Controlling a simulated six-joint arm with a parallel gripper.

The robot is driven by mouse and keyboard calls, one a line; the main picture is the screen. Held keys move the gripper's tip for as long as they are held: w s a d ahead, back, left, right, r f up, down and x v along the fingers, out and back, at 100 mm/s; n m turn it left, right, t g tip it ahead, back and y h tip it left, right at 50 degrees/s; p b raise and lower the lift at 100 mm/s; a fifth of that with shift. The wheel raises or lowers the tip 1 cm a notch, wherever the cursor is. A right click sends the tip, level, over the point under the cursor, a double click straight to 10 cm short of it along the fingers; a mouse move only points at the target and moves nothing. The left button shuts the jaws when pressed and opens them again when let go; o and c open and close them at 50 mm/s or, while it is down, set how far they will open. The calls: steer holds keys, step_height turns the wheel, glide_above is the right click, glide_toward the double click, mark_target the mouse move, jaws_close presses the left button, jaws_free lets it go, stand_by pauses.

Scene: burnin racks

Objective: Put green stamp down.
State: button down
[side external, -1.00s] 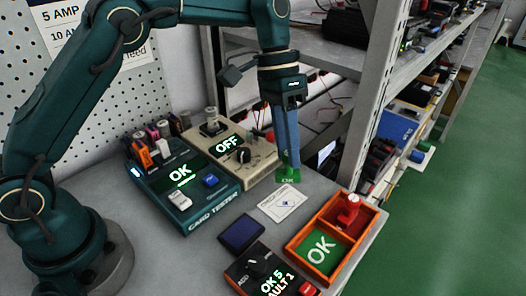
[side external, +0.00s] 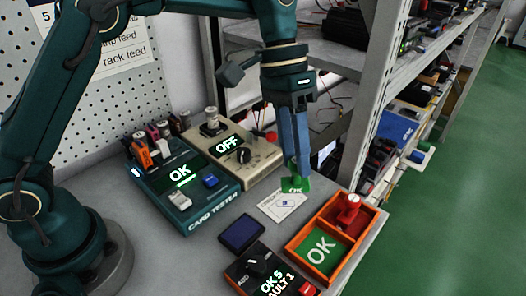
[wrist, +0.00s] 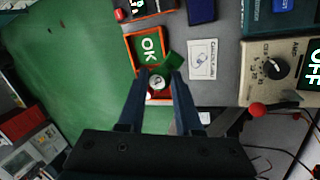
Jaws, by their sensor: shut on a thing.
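The green stamp (side external: 295,185) is in my gripper (side external: 297,175), which is shut on it by the handle. In the side view it is just above or at the back edge of the white card (side external: 283,206); I cannot tell whether it touches. In the wrist view the green stamp (wrist: 174,60) shows at my fingertips (wrist: 159,76), tilted in the picture. The orange tray (side external: 290,248) is to the right and nearer the camera. Its green OK compartment (side external: 320,246) is empty. Its other compartment holds the red stamp (side external: 348,208).
A dark blue pad (side external: 241,233) lies left of the tray. A fault box (side external: 254,268) is in front. The teal card tester (side external: 208,203) and beige OFF box (side external: 218,150) stand behind left. A shelf post (side external: 368,105) rises close to my gripper's right.

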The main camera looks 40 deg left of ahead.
steer(key=shift+s+d+f, duration=0.2)
steer(key=shift+d+f, duration=1.1)
steer(key=shift+f, duration=0.15)
steer(key=shift+s+d+f, duration=0.25)
steer(key=shift+d+f, duration=1)
steer(key=shift+f, duration=0.25)
steer(key=shift+s+d+f, duration=0.2)
steer(key=shift+d+f, duration=1.1)
steer(key=shift+f, duration=0.15)
steer(key=c, duration=0.6)
jaws_free()
steer(key=shift+f, duration=0.1)
